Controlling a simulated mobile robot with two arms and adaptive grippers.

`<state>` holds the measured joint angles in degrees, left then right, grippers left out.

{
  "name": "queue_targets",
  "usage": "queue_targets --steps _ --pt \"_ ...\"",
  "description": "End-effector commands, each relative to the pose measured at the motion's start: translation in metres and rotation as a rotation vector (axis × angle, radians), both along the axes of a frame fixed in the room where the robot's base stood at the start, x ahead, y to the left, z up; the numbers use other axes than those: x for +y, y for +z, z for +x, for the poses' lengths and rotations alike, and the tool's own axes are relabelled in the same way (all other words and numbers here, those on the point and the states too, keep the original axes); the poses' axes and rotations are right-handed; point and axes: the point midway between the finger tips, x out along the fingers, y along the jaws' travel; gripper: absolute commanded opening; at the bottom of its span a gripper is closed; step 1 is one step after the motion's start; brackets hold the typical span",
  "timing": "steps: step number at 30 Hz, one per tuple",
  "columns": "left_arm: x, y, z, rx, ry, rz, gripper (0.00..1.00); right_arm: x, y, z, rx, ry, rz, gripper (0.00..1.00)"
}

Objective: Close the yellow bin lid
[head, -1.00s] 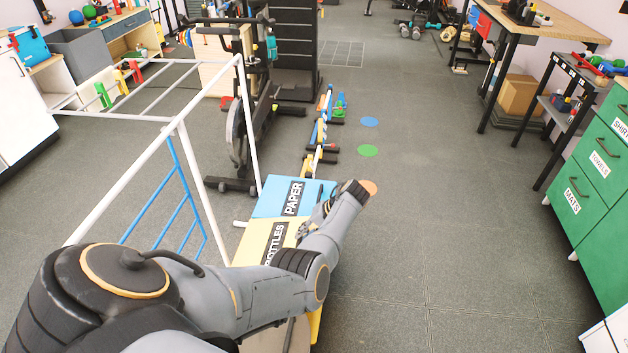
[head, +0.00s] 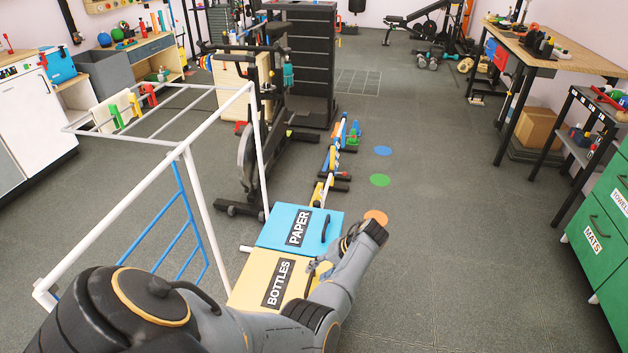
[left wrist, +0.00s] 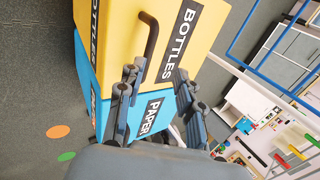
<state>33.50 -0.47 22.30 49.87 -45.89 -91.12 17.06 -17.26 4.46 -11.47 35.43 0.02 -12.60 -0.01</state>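The yellow bin (head: 254,274) has a flat yellow lid marked BOTTLES and stands in front of the blue bin (head: 331,222) marked PAPER. In the left wrist view the yellow lid (left wrist: 205,35) lies flat, flush with the bin's front, and looks closed. Its dark handle (left wrist: 150,38) sits at the lid's edge. My left gripper (head: 320,269) is over the right side of the yellow lid. In the left wrist view my left gripper (left wrist: 158,98) has its fingers spread, with nothing between them, close to the lid. My right gripper is not in view.
A white frame (head: 190,150) with blue bars stands left of the bins, with an exercise bike (head: 250,150) behind it. Green drawers (head: 600,225) stand at the right. The floor right of the bins is clear, with flat coloured discs (head: 380,180).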

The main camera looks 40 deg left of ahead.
Motion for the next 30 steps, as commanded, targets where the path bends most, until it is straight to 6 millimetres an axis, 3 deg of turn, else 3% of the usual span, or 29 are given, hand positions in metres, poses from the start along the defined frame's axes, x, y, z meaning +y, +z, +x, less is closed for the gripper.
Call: queue_targets --steps 6,12,30 --pt "-0.024 0.041 0.014 -0.006 -0.001 0.000 0.35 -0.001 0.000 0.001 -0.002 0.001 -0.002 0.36" --pt "-0.037 0.064 0.021 -0.003 -0.001 -0.002 0.35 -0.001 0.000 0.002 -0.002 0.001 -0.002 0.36" --pt "-0.041 0.071 0.023 -0.002 0.000 -0.001 0.35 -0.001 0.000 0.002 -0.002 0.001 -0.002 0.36"
